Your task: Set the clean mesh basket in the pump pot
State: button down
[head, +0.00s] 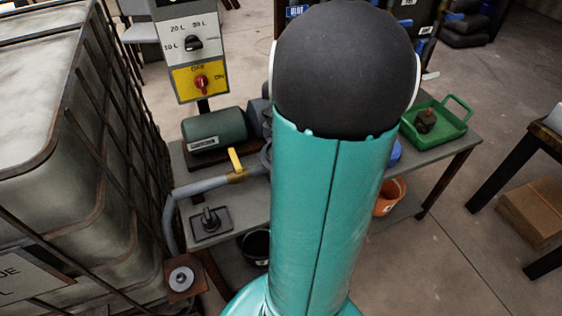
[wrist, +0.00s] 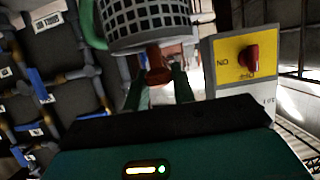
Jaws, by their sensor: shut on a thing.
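The mesh basket (wrist: 148,18), pale grey with dark square holes, fills the top of the wrist view and is cut off by the frame edge. A red-brown knob (wrist: 158,64) sits at its near end. My gripper (wrist: 160,82) is shut on this knob, with a green finger on either side. In the head view my arm covers the gripper and the basket. A green pump motor (head: 214,130) lies on the grey bench, left of my arm. A dark round rim (head: 266,155) beside the pipe may be the pump pot; my arm hides most of it.
A control box (head: 192,45) with a red switch stands behind the motor; its yellow panel (wrist: 246,60) shows in the wrist view. A yellow valve lever (head: 235,160) sticks up from the pipe. A green tray (head: 455,125) holds a brown lump. A caged tank (head: 60,130) stands left.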

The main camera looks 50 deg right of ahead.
notch_tip(320, 180, down, 18)
jog(key=shift+r, duration=0.15)
dwell(0.3)
jog(key=shift+f, duration=0.4)
jog(key=c, duration=1.2)
grip_release()
jog(key=shift+o, duration=0.2)
jog(key=shift+r, duration=0.1)
